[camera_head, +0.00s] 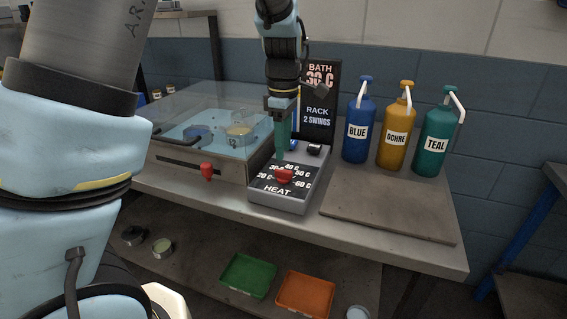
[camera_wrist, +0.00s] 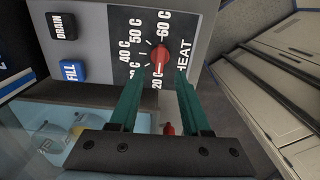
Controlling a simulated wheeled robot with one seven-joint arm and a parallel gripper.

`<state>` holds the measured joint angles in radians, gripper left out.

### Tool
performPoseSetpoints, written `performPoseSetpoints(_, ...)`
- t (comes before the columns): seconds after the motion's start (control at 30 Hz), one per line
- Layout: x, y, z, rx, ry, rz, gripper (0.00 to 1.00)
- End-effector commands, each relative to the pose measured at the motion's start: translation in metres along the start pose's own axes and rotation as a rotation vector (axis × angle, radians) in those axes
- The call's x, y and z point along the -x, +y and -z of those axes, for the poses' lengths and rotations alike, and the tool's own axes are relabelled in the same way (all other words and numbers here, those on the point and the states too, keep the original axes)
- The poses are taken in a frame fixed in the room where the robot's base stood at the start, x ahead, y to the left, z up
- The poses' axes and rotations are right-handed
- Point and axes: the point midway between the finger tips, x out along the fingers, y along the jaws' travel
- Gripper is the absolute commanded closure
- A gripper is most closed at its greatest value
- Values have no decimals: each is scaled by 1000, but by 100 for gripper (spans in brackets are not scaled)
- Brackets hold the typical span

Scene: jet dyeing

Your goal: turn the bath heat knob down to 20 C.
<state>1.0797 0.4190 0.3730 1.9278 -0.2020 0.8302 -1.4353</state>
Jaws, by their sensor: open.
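The red bath heat knob (camera_head: 284,176) sits on the dark dial face of the grey control box (camera_head: 290,205), above the word HEAT. In the wrist view the knob (camera_wrist: 159,54) lies just ahead of my gripper, roughly centred between the fingertips. Marks from 20 C to 60 C surround it; which one its pointer meets is not clear. My gripper (camera_head: 283,154) points down over the box with its green fingers. In the wrist view my gripper (camera_wrist: 161,71) is open, with the fingers spread and nothing between them. Contact with the knob cannot be told.
The clear-lidded bath (camera_head: 205,150) with a red handle (camera_head: 207,171) stands left of the box. FILL (camera_wrist: 72,71) and DRAIN (camera_wrist: 63,26) buttons share the panel. A sign (camera_head: 319,110) stands behind. Blue (camera_head: 357,130), ochre (camera_head: 393,140) and teal (camera_head: 433,145) bottles stand right, behind a bare board (camera_head: 390,215).

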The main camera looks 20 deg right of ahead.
Motion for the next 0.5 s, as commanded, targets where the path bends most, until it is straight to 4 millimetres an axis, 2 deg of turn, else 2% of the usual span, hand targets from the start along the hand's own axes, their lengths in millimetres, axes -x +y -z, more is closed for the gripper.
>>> performPoseSetpoints(0.2, 35, 1, 0, -1, -1, -3, 52)
performPoseSetpoints(0.33, 45, 0, 0, 0, -1, -1, 52)
performPoseSetpoints(0.5, 49, 0, 0, 0, 0, 0, 52)
